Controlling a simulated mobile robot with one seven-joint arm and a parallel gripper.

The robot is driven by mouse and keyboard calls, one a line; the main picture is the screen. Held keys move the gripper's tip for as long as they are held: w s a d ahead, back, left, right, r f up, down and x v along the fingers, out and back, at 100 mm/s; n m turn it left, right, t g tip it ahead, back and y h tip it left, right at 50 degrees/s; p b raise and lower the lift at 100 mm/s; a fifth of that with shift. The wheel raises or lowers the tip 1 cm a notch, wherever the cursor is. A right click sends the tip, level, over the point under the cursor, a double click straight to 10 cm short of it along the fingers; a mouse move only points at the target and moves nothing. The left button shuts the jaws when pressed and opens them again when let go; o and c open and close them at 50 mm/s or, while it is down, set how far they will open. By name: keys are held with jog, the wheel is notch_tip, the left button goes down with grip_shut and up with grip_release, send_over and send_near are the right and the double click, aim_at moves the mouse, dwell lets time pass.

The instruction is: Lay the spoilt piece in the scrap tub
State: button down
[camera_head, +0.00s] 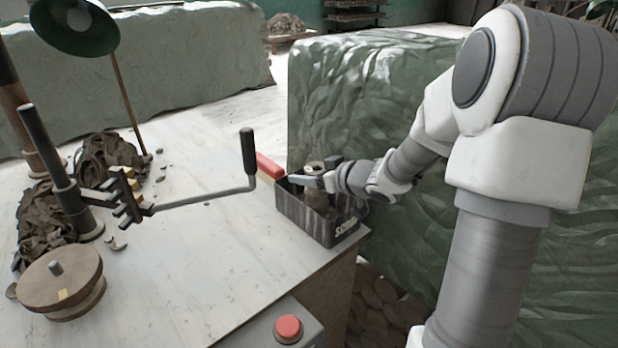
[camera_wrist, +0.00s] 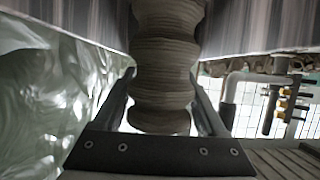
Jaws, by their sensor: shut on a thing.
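The scrap tub (camera_head: 292,210) is a dark grey, streaked open box with pale lettering, at the right edge of the pale table in the head view. My gripper (camera_head: 320,181) reaches in from the right, over the tub's opening. It is shut on the spoilt piece (camera_head: 316,197), a grey-brown clay form. The piece is upright, its lower part inside the tub's opening; whether it touches the floor is hidden by the front wall. In the wrist view the ridged, bulging piece (camera_wrist: 163,70) stands between both fingers of my gripper (camera_wrist: 163,95).
A long crank with a black handle (camera_head: 248,150) sticks out left of the tub. A red object (camera_head: 269,167) lies by the tub's back left corner. Dark clay trimmings (camera_head: 105,158), a lamp (camera_head: 75,25) and a round wheel (camera_head: 60,282) stand left. The table's middle front is mostly clear.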

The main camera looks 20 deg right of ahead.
grip_release()
jog(key=shift+f, duration=0.15)
jog(key=shift+s+d+r, duration=0.15)
jog(key=shift+s+r, duration=0.05)
jog(key=shift+r, duration=0.2)
jog(key=p+v, duration=0.4)
jog(key=v, duration=0.7)
jog(key=shift+s, duration=0.25)
